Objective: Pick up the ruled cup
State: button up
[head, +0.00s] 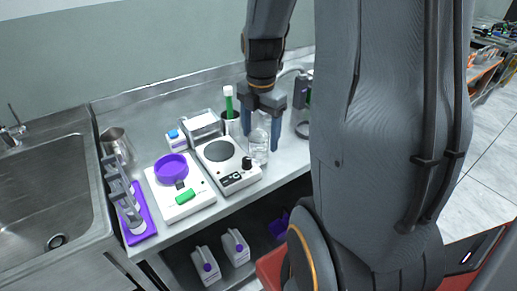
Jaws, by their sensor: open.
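A clear vessel (260,154), which looks like the ruled cup, stands upright on the steel counter at the right of the white hotplate. Its markings are too small to read. My gripper (261,139) points down over it, with its two dark blue fingers apart. One finger shows on the left of the vessel and one on the right. I cannot tell whether either finger touches it. The upper part of the vessel is partly covered by the gripper.
The hotplate (219,151) is close on the left, beside a white scale (186,203) with a purple dish (172,167). A purple rack base (141,229) is near the sink (42,190). My arm hides the counter's right part.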

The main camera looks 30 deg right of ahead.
jog(key=shift+w+a+f+p, duration=0.1)
jog(key=shift+f+p, duration=0.15)
jog(key=shift+f, duration=0.9)
jog(key=shift+w+a+f+p, duration=0.1)
jog(key=shift+f+p, duration=0.1)
jog(key=shift+f, duration=0.95)
jog(key=c, duration=1.2)
jog(key=shift+r, duration=0.15)
